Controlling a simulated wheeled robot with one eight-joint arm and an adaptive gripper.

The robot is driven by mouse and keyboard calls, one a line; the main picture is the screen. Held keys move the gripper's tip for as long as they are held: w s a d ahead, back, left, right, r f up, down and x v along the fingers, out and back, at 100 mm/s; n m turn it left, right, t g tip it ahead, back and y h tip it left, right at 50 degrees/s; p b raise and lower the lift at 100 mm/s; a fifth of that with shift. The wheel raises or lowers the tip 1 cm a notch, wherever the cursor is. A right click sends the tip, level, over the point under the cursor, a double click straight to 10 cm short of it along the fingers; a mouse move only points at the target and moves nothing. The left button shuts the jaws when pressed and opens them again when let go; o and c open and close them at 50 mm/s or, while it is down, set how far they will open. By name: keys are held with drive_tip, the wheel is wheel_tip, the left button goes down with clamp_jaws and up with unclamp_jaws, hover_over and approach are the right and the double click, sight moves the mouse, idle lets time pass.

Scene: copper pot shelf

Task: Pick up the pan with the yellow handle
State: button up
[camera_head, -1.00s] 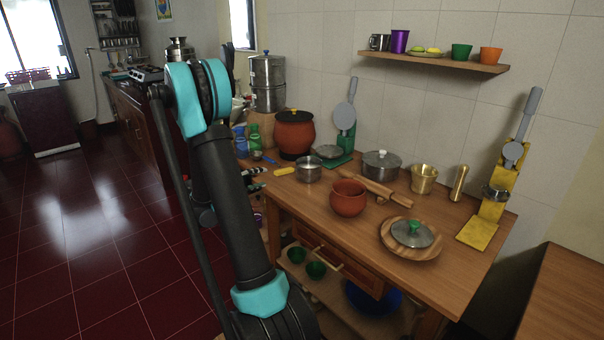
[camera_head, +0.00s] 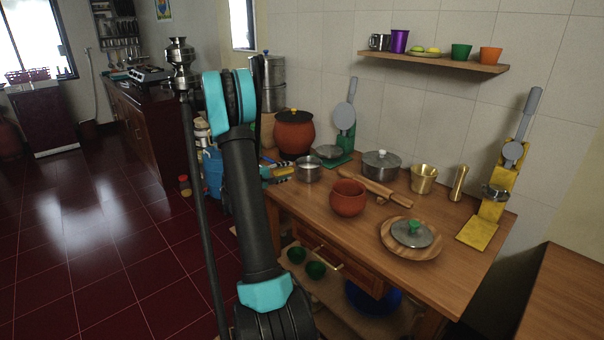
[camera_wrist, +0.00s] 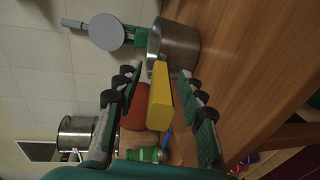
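The small steel pan (camera_head: 308,171) sits upright on the wooden table near its left end. In the wrist view the pan (camera_wrist: 177,46) is at top centre, turned sideways. Its yellow handle (camera_wrist: 160,98) points back toward my gripper (camera_wrist: 159,80). My gripper is open, with one finger on each side of the handle and a visible gap on both sides. In the head view my gripper (camera_head: 277,170) is at the table's left edge by the handle, partly hidden behind my arm.
A terracotta pot with a dark lid (camera_head: 294,132) stands behind the pan. A lidded steel pot (camera_head: 381,165), a rolling pin (camera_head: 387,193) and a clay pot (camera_head: 348,198) are to its right. A green-based press (camera_head: 345,122) stands behind. The table front (camera_head: 330,229) is clear.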

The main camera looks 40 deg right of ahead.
sight(298, 172)
drive_tip(key=x, duration=0.2)
drive_tip(key=shift+w+d, duration=0.1)
drive_tip(key=shift+d, duration=0.2)
drive_tip(key=shift+c, duration=0.2)
clamp_jaws()
